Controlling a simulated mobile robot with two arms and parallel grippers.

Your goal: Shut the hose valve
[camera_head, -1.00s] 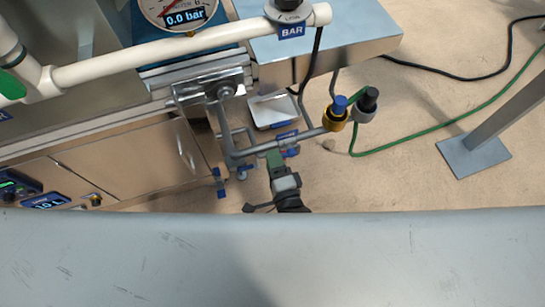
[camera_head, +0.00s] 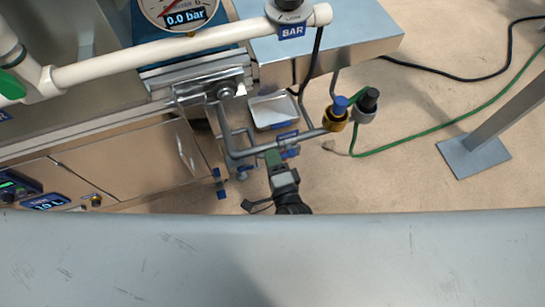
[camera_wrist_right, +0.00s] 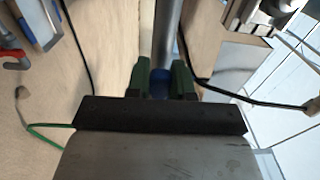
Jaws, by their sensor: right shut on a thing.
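A grey pipe frame (camera_head: 258,147) carries a small blue label and a blue part just below it. My right gripper (camera_head: 272,157) reaches up to this pipe from below. In the right wrist view its two green fingers (camera_wrist_right: 168,78) stand on either side of a blue handle (camera_wrist_right: 159,83) in front of the grey pipe. The gripper is shut on this blue handle; the fingers hide part of it. The exact angle of the handle cannot be told. My left gripper is not in view.
A blue-capped brass fitting (camera_head: 335,120) and a black-capped fitting (camera_head: 365,107) stand at the pipe's right end. A green hose (camera_head: 440,132) runs across the floor. A gauge (camera_head: 180,12) reads 0.0 bar. A small metal tray (camera_head: 273,123) lies behind the pipe.

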